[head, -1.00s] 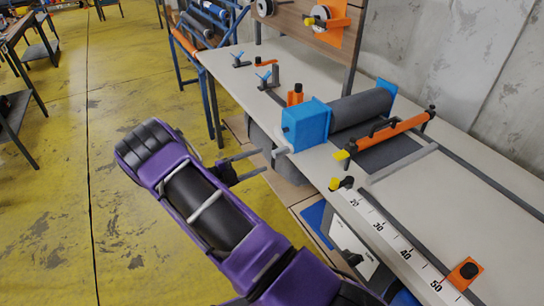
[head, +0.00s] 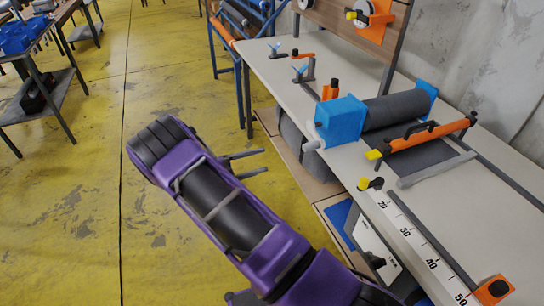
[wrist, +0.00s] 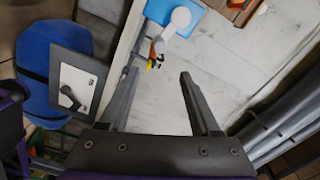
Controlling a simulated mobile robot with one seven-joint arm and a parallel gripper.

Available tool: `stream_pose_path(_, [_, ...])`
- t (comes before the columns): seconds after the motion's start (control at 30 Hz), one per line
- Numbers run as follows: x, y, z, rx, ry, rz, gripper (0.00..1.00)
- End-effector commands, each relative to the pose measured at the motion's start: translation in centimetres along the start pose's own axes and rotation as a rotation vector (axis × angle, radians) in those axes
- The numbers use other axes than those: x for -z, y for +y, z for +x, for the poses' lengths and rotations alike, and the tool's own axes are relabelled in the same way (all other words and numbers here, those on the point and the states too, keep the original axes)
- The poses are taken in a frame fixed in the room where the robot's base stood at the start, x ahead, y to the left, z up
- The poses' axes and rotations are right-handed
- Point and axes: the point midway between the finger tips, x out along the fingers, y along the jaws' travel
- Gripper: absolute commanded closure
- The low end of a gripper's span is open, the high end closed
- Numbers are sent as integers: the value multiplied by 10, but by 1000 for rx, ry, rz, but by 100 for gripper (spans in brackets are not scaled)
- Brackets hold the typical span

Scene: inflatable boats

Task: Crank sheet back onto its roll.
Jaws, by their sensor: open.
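The dark grey roll (head: 396,108) lies on the bench between a large blue end block (head: 341,120) and a smaller blue block (head: 425,97). Grey sheet (head: 412,155) lies flat in front of it, under an orange bar (head: 430,134). A pale crank piece (head: 311,146) sticks out of the large block's near left side. In the wrist view, a white rounded crank part (wrist: 180,17) shows by a blue block (wrist: 194,12), ahead of the fingers. My gripper (head: 265,160) is open and empty, left of the crank and apart from it, beyond the bench edge.
A white ruler strip (head: 410,232) runs along the bench's near edge, with an orange stop (head: 491,290) on it. Small clamps (head: 304,74) stand on the bench's far end. Another grey roll (head: 297,137) sits below the bench. The yellow floor (head: 80,190) at left is open.

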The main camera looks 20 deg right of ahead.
Motion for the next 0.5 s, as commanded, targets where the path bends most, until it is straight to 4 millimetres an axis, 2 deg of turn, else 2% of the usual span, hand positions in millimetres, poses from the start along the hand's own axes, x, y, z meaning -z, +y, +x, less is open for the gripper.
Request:
stream_pose_path(0.17, [-1, 2, 0, 4, -1, 300, 36])
stream_pose_path(0.5, [-2, 4, 1, 9, -2, 1179, 36])
